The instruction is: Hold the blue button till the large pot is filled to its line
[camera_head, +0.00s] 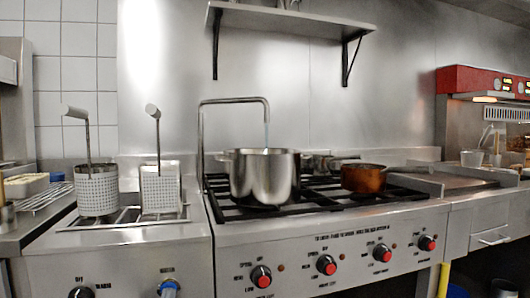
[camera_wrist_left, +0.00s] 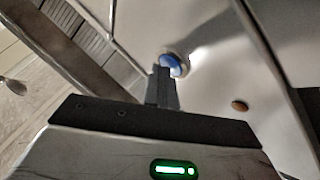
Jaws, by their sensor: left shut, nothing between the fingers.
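The large steel pot (camera_head: 264,176) stands upright on the left part of the black stove grate. A bent steel spout (camera_head: 234,100) reaches over it, and a thin pale stream (camera_head: 266,134) seems to run down into the pot. The pot's inside, line and water level are hidden by its wall. The blue button (camera_head: 168,285) is on the front panel at the bottom; it also shows in the left wrist view (camera_wrist_left: 172,65). My left gripper (camera_wrist_left: 163,72) is shut and empty, its fingertips at the button, overlapping its lower edge and apparently touching it. My right gripper is out of view.
A copper pan (camera_head: 364,178) stands on the grate to the right of the pot. Two perforated baskets (camera_head: 97,192) with upright handles stand on the left unit. Several red-centred knobs (camera_head: 326,264) line the stove front. A wall shelf (camera_head: 290,18) hangs above.

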